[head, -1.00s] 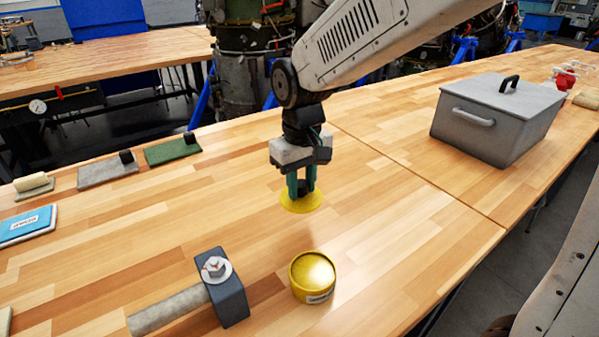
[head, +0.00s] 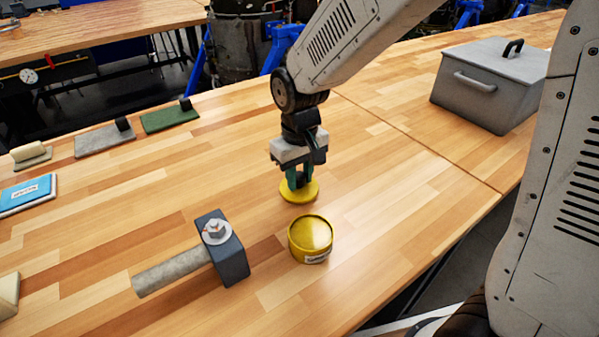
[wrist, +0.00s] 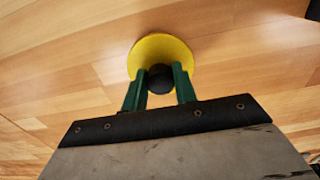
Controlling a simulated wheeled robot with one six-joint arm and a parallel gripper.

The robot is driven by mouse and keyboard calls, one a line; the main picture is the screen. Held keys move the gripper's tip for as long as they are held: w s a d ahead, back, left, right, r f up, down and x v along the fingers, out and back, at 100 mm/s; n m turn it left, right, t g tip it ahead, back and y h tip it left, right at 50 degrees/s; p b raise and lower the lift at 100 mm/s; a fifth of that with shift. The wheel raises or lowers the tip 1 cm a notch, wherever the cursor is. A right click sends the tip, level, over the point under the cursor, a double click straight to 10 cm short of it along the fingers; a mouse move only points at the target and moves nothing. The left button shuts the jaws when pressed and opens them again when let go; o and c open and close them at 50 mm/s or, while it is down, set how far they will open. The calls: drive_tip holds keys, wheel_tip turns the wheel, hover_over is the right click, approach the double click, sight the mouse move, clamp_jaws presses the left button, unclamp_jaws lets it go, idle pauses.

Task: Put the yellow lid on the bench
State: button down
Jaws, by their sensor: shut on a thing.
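The yellow lid (head: 299,194) is a flat round disc with a dark knob. My gripper (head: 299,180) is shut on the knob, above the wooden bench (head: 400,200). The lid is level and at or very near the bench top, just behind the yellow tin (head: 310,240); I cannot tell for sure whether it touches the wood. In the wrist view the lid (wrist: 163,55) lies beyond the green fingers, with its black knob (wrist: 160,79) between them.
A dark block with a bolt and a grey bar (head: 228,255) lies left of the tin. A grey lidded box (head: 485,95) stands at the back right. Brushes or pads (head: 170,117) and a blue book (head: 25,195) line the left. Bench around the lid is clear.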

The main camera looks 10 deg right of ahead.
sight(299, 176)
drive_tip(key=shift+f, duration=0.35)
drive_tip(key=c, duration=0.9)
unclamp_jaws()
drive_tip(key=shift+o, duration=0.2)
drive_tip(key=shift+r, duration=0.15)
drive_tip(key=shift+r, duration=3.4)
